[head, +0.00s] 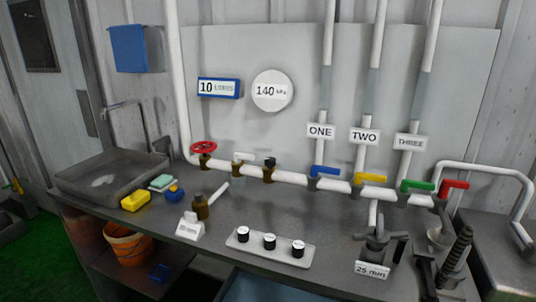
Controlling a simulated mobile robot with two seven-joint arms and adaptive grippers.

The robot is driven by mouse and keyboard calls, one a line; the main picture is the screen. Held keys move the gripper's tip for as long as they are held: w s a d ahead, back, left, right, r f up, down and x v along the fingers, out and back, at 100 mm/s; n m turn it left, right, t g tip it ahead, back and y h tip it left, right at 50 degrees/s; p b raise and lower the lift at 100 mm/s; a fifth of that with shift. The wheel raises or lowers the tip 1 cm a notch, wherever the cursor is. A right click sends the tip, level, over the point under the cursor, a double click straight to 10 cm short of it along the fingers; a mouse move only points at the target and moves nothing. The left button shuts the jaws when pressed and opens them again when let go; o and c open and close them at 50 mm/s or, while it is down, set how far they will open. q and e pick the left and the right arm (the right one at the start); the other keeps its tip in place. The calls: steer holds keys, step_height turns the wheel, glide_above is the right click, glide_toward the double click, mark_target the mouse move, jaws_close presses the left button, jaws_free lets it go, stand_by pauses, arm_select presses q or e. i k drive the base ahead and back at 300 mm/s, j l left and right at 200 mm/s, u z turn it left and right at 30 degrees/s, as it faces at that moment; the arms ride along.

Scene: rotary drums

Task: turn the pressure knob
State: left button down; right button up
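A grey plate (236,245) on the bench front holds three black knobs with white tops: left (243,235), middle (269,242) and right (298,249). The marks on their tops are too small to read. A round white gauge (272,91) on the back panel reads 140 kPa. Along the white pipe sit a red handwheel (204,148), a valve with a white handle (243,157) and a valve with a black top (269,162). I cannot tell which of these is the pressure knob. Neither of my grippers is in view.
Blue, yellow, green and red lever valves line the pipe's right part, under signs ONE, TWO and THREE. A dark metal fixture labelled 25 mm (372,271) and a threaded rod (458,250) stand front right. A sink (110,178) and yellow block (135,201) are left.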

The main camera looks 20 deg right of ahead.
mark_target(270, 162)
steer(key=i+j+z, duration=0.1)
steer(key=i+j, duration=0.15)
steer(key=i+j+z, duration=0.1)
steer(key=i+j, duration=0.15)
steer(key=j, duration=0.15)
steer(key=i+j+z, duration=0.15)
steer(key=j, duration=0.2)
steer(key=i+j+z, duration=0.1)
steer(key=i+j, duration=0.15)
steer(key=j, duration=0.15)
steer(key=i+j+z, duration=0.1)
steer(key=j, duration=0.3)
steer(key=i, duration=0.1)
